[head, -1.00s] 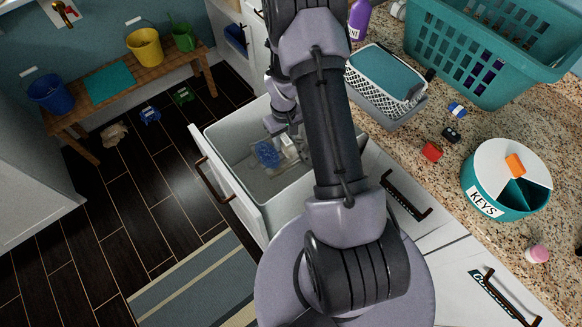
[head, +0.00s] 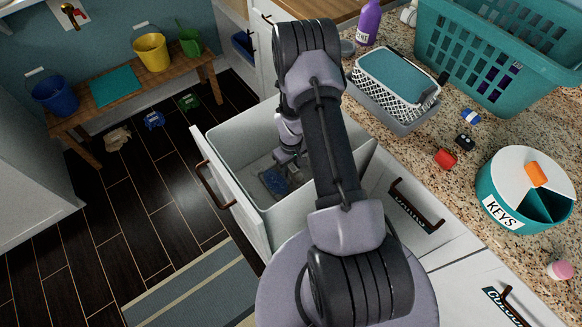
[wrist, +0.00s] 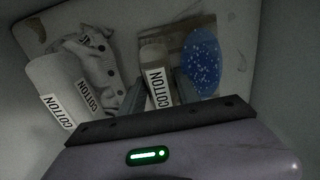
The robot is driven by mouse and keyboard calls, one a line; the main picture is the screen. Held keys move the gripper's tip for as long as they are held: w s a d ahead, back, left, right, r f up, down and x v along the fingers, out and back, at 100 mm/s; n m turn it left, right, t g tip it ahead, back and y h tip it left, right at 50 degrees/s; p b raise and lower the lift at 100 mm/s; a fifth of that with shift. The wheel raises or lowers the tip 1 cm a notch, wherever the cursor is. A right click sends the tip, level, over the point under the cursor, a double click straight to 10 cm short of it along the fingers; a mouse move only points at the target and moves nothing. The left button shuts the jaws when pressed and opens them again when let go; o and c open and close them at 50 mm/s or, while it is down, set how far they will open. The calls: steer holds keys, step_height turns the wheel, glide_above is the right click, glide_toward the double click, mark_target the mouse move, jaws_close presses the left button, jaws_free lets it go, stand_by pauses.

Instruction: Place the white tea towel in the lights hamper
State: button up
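My gripper (head: 288,158) reaches down inside the open white pull-out hamper (head: 240,122). In the wrist view its two fingers (wrist: 160,92) are apart, one on each side of a pale rolled cloth (wrist: 154,58) with a COTTON label. I cannot tell whether they touch it. To the left lie a whitish roll (wrist: 48,88) and a pale buttoned garment (wrist: 98,55), both with COTTON labels. A blue speckled item (wrist: 201,62) lies to the right, over a brownish piece (wrist: 180,35). I cannot tell for certain which cloth is the white tea towel.
The granite counter (head: 440,130) above holds a teal basket (head: 480,75), a white lattice basket (head: 385,95) and a round KEYS box (head: 500,212).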

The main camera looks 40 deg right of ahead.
steer(key=o, duration=0.4)
steer(key=shift+o, duration=0.2)
steer(key=shift+r, duration=0.1)
steer(key=w+a+r+m+t+p, duration=0.1)
steer(key=a+r+p, duration=0.2)
steer(key=r, duration=1.2)
steer(key=w+a+r+m+t+p, duration=0.1)
steer(key=a+r+p, duration=0.15)
steer(key=r, duration=1.35)
steer(key=s+a+r+m+t, duration=0.1)
steer(key=s+a+r, duration=0.25)
steer(key=r, duration=0.35)
steer(key=s+a+r+t, duration=0.1)
steer(key=s+a+r, duration=0.2)
steer(key=a+r, duration=0.25)
steer(key=s+a+r+m+t+y, duration=0.1)
steer(key=s+a+r, duration=0.2)
steer(key=s, duration=0.3)
steer(key=s+a+r+y, duration=0.1)
steer(key=s+a+r, duration=0.2)
steer(key=s, duration=0.4)
steer(key=shift+a+r+m+t, duration=0.3)
steer(key=shift+r+m+t, duration=0.1)
steer(key=shift+r, duration=0.4)
